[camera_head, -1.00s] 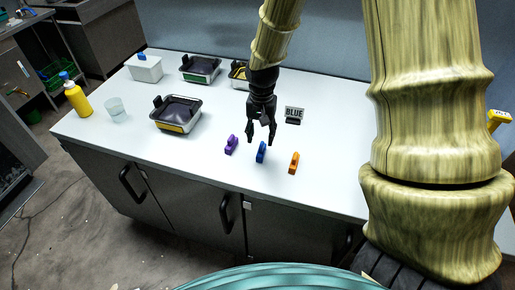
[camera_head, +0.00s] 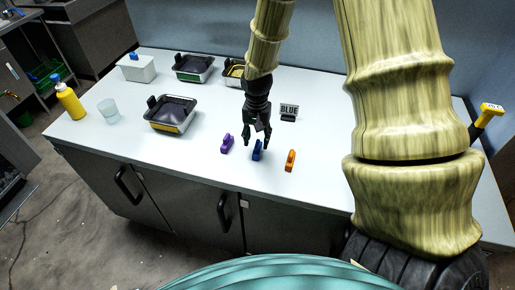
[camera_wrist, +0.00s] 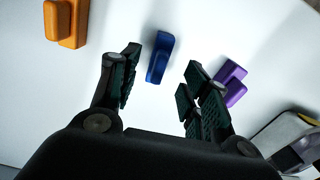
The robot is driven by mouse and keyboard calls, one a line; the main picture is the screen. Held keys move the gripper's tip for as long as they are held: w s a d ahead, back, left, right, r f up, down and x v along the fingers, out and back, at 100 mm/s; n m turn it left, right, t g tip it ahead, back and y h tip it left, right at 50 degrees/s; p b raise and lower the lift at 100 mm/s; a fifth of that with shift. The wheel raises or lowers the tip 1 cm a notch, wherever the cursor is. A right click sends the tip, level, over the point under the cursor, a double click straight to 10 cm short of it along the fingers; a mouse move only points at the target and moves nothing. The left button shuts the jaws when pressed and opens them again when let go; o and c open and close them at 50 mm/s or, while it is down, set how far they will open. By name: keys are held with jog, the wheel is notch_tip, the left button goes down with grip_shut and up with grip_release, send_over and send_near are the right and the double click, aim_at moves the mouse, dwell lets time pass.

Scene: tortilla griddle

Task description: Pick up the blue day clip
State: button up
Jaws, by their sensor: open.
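The blue day clip (camera_head: 257,150) stands on the white counter between a purple clip and an orange clip. My gripper (camera_head: 257,146) is open above it, with a finger on each side in the head view. In the wrist view the blue clip (camera_wrist: 160,57) lies just beyond the open fingertips of my gripper (camera_wrist: 160,75), near the middle of the gap. The clip is apart from the fingers there. Part of the clip is hidden by my gripper in the head view.
The purple clip (camera_head: 227,144) is close on the left and the orange clip (camera_head: 290,160) on the right. A "BLUE" sign (camera_head: 289,111) stands behind. Lidded metal pans (camera_head: 172,126), a white box (camera_head: 136,70), a cup (camera_head: 108,112) and a yellow bottle (camera_head: 70,103) stand further left and back.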

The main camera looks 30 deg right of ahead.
aim_at(258, 142)
jog(key=shift+f+p, duration=1.1)
jog(key=shift+f, duration=1.4)
jog(key=shift+s, duration=0.1)
jog(key=c, duration=0.9)
